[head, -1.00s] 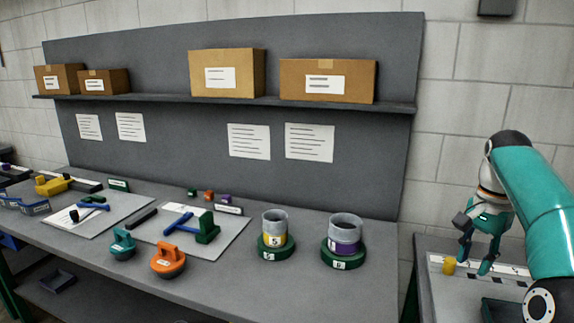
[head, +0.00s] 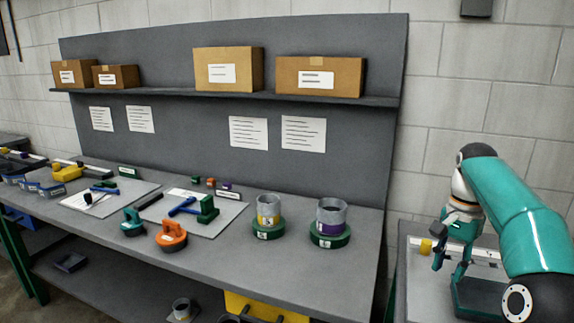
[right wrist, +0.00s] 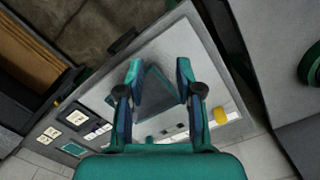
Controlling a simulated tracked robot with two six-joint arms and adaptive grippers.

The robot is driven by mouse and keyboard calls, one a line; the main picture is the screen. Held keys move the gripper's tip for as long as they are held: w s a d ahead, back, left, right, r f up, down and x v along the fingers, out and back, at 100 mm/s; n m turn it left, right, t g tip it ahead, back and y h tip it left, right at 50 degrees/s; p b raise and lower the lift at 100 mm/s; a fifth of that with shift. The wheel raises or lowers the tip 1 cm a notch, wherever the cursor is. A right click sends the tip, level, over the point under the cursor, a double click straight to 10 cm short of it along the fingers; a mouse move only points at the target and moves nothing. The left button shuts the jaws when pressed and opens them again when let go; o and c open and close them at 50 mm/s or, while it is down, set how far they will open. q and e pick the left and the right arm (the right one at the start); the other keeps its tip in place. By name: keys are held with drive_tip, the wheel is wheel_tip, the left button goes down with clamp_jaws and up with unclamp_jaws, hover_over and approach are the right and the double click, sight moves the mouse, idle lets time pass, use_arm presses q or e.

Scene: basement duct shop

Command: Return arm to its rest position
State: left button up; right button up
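My right arm in teal comes in at the right of the head view. Its gripper (head: 449,265) hangs fingers-down over a small grey side table (head: 422,300). In the right wrist view the two fingers of the right gripper (right wrist: 158,75) stand apart with nothing between them. Beyond them a dark tray (right wrist: 155,92) lies on the table top; it also shows partly behind the arm in the head view (head: 478,298). My left gripper and arm are not in the head view.
A long grey workbench (head: 290,276) holds orange (head: 171,237) and teal (head: 132,224) suction lifters, two green-based cups (head: 268,212) (head: 331,222) and tools on mats. A shelf above carries cardboard boxes (head: 228,69). A yellow cylinder (head: 426,246) stands on the side table.

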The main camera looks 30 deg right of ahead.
drive_tip(key=w+a+f+n+g+y+p, duration=0.1)
drive_tip(key=w+a+f+n+g, duration=0.2)
drive_tip(key=a+f, duration=0.85)
drive_tip(key=w+a+f+n+g+y, duration=0.1)
drive_tip(key=w+a+f+n+y, duration=0.2)
drive_tip(key=a+f, duration=0.9)
drive_tip(key=s+a+f+n+t, duration=0.1)
drive_tip(key=s+a+f+n, duration=0.6)
drive_tip(key=s+a+f, duration=1.2)
drive_tip(key=w+n+t, duration=0.1)
drive_tip(key=w+t, duration=0.3)
drive_tip(key=w, duration=0.2)
drive_tip(key=shift+w+a+r+n+h+p, duration=0.2)
drive_tip(key=shift+a+n+h+p, duration=0.1)
drive_tip(key=shift+n+h+p, duration=0.1)
